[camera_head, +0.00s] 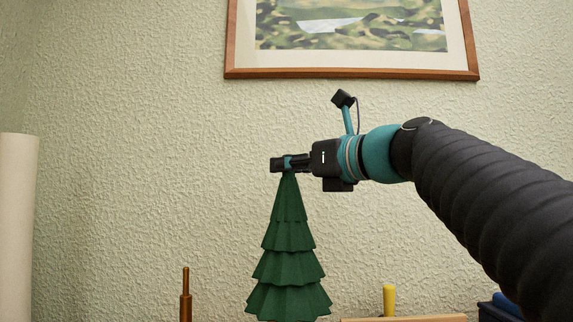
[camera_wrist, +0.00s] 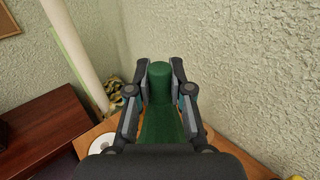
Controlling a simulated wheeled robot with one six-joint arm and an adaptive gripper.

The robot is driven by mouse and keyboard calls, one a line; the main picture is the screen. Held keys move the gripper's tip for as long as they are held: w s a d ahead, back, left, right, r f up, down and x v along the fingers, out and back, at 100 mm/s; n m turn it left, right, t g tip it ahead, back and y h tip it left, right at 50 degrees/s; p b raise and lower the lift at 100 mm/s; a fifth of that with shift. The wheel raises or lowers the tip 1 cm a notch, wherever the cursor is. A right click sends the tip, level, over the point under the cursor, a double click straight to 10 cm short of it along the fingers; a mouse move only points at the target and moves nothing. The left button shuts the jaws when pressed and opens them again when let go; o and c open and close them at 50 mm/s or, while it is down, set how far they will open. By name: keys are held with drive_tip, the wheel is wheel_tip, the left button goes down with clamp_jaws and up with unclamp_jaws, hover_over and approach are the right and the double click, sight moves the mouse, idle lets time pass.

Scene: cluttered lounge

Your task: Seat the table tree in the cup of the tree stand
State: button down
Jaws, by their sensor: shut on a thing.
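The table tree (camera_head: 288,262) is a dark green tiered cone that hangs upright below my gripper (camera_head: 285,164) in the head view. My gripper is shut on the tree's narrow top. In the wrist view the tree (camera_wrist: 160,118) shows between the two fingers of my gripper (camera_wrist: 160,85). The tree's lower end is cut off by the bottom of the head view. I cannot make out the tree stand or its cup for certain in either view.
A framed picture (camera_head: 350,74) hangs on the wall above. A brown turned post (camera_head: 186,296) stands at lower left, and a yellow peg (camera_head: 389,300) at lower right. A pale column (camera_head: 16,230) is at far left. A dark wooden surface (camera_wrist: 40,125) lies left in the wrist view.

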drive_tip(key=shift+f+b, duration=0.55)
drive_tip(key=shift+f, duration=0.25)
drive_tip(key=c, duration=1)
unclamp_jaws()
drive_tip(key=v, duration=1.2)
drive_tip(key=shift+s, duration=0.1)
